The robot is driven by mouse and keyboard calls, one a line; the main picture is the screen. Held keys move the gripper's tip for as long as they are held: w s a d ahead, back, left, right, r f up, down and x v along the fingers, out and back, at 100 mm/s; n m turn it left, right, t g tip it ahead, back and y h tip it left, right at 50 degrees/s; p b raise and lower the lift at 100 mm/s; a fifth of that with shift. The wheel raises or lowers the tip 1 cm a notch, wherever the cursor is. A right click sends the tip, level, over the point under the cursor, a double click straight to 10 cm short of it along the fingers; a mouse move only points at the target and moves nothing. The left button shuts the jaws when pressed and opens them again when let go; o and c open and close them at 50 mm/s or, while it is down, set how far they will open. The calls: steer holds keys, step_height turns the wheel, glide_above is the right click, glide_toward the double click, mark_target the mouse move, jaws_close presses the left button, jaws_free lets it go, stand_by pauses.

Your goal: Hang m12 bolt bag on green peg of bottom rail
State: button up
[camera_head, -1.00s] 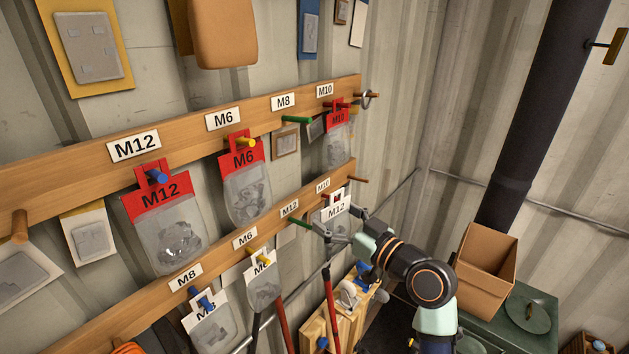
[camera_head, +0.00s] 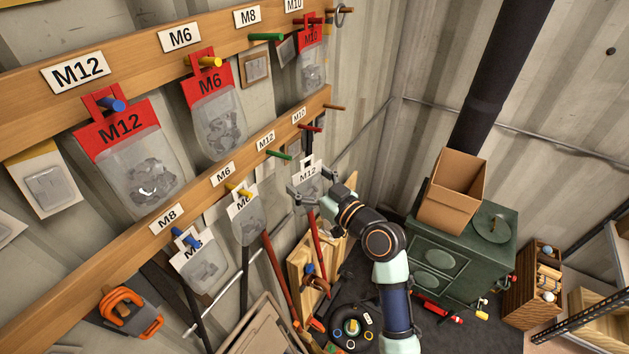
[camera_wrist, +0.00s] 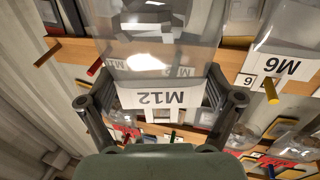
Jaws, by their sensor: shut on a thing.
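The M12 bolt bag (camera_head: 307,174), clear with a white header and a hanging hole, is in my gripper (camera_head: 307,195). In the wrist view its header (camera_wrist: 160,97) spans between the two fingers, lettering upside down, and its clear pouch (camera_wrist: 160,55) extends to the top of the picture. My gripper in the wrist view (camera_wrist: 162,103) is shut on the bag. The green peg (camera_head: 279,154) of the bottom rail (camera_head: 193,200) sticks out under the M12 label (camera_head: 265,139), empty. The bag hangs right of and slightly below that peg, apart from it in the head view.
The bottom rail also has a red peg (camera_head: 311,128) under M10, a yellow peg (camera_head: 239,191) holding an M6 bag and a blue peg (camera_head: 186,238) holding an M8 bag. Red-header bags hang from the top rail (camera_head: 140,88). A green stove (camera_head: 460,250) with a cardboard box (camera_head: 452,190) stands right.

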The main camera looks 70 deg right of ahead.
steer(key=w+d+b, duration=0.1)
steer(key=w, duration=0.6)
steer(key=shift+w+d+f, duration=0.2)
steer(key=shift+d+f, duration=0.2)
steer(key=shift+f, duration=0.05)
stand_by(0.7)
steer(key=o, duration=0.9)
